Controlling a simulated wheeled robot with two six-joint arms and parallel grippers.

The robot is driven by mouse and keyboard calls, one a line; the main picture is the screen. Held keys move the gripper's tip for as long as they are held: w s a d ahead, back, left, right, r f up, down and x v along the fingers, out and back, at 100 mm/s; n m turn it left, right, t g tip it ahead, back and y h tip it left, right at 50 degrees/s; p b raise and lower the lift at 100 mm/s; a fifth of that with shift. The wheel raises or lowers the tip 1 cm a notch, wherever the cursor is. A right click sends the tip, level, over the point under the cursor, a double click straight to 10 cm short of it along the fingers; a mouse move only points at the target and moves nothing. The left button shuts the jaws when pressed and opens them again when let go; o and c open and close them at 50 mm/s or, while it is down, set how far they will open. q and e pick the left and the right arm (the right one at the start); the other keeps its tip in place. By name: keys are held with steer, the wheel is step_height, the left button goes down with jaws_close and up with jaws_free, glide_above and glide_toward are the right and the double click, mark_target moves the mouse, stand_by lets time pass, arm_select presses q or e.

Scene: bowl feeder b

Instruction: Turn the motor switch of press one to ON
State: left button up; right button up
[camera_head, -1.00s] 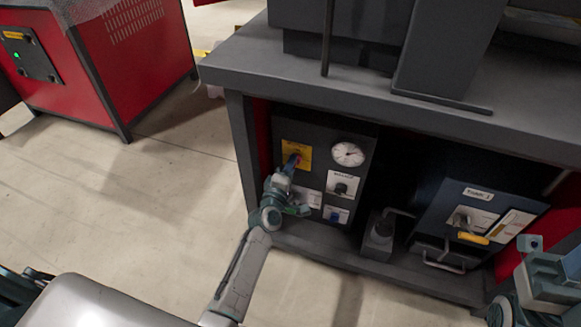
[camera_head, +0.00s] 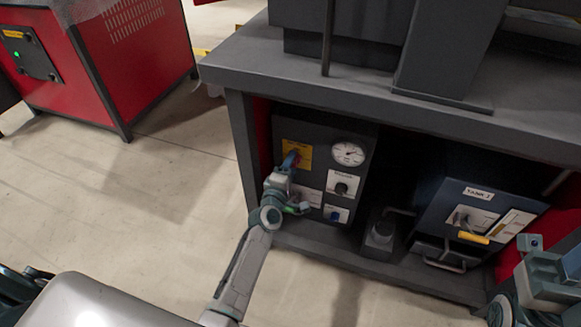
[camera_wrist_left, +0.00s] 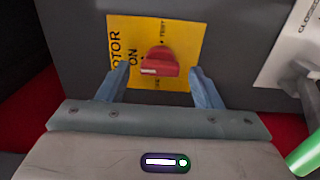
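The motor switch is a red knob (camera_wrist_left: 161,62) on a yellow plate (camera_wrist_left: 185,32) marked MOTOR, ON and TEST in the left wrist view. In the head view the yellow plate (camera_head: 301,156) is on the dark panel under the press table. My left gripper (camera_wrist_left: 163,86) is open, with one blue finger on each side of the knob and gaps between. It hides most of the knob in the head view (camera_head: 290,160). My right gripper (camera_head: 531,243) is at the right edge, its fingers unclear.
A blue box with a yellow handle (camera_head: 473,238) stands to the right. The table edge (camera_head: 400,105) overhangs the panel. Floor at left is clear.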

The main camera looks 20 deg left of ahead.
arm_select(q)
steer(key=s+b, duration=0.1)
steer(key=s, duration=0.9)
steer(key=shift+s+a, duration=0.2)
steer(key=shift+s, duration=0.2)
